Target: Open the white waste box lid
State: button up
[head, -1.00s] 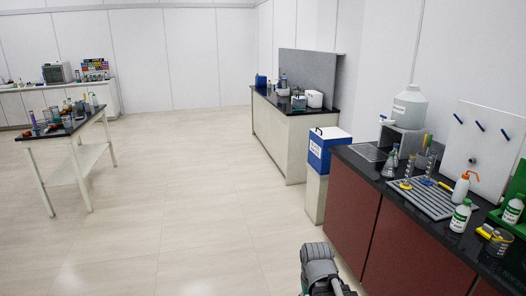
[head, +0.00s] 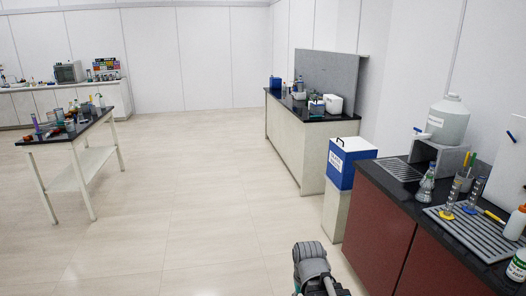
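The white waste box (head: 336,216) stands on the floor between the red-fronted bench and the pale bench behind it. Its upper part is blue with a white label, and its white lid (head: 353,145) is shut, with a dark handle on top. Part of its right side is hidden by the red-fronted bench. My arm (head: 312,264) shows at the bottom of the head view, in front of the box and well apart from it. My gripper's fingertips are not in view.
The red-fronted bench (head: 377,228) on the right carries a large plastic carboy (head: 447,120), a flask and cylinders on a grey rack. A pale bench (head: 287,138) stands behind the box. A small table (head: 84,138) with glassware stands at left. The floor between is clear.

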aim_at(353, 144)
jog(key=z, duration=0.1)
jog(key=i, duration=2.35)
jog(key=z, duration=0.55)
jog(key=i, duration=1.4)
jog(key=z, duration=0.35)
